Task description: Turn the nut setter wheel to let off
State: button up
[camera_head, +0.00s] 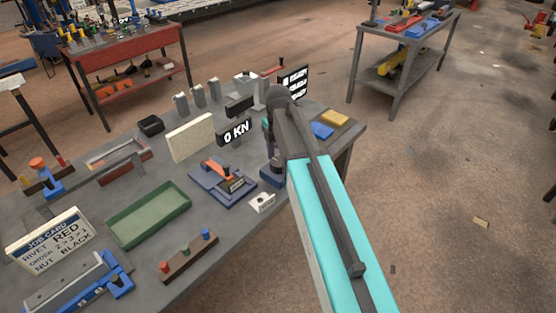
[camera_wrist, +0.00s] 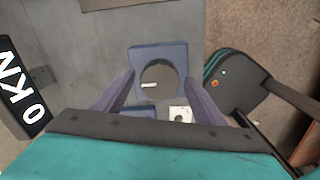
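In the wrist view a blue square block carries a dark round disc (camera_wrist: 160,75) with a short white mark; it looks like the nut setter's wheel. My gripper (camera_wrist: 161,90) is open, with one purple finger on each side of the disc's near side. I cannot tell whether the fingers touch it. In the head view my arm covers most of this device; part of its blue base (camera_head: 271,177) shows at the bench's right. A white block with a dark hole (camera_head: 262,202) lies in front of it.
A display reading 0 KN (camera_head: 235,132) stands left of my arm. A blue fixture with an orange lever (camera_head: 216,172), a green tray (camera_head: 148,214) and a rack of coloured pegs (camera_head: 188,256) are further left. Blue and yellow pieces (camera_head: 335,117) lie at the right end.

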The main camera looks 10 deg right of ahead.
aim_at(278, 161)
jog(key=shift+r, duration=0.1)
notch_tip(278, 161, up, 14)
jog(key=b, duration=0.3)
jog(key=shift+f, duration=0.2)
dwell(0.7)
jog(key=shift+f, duration=0.1)
dwell(0.4)
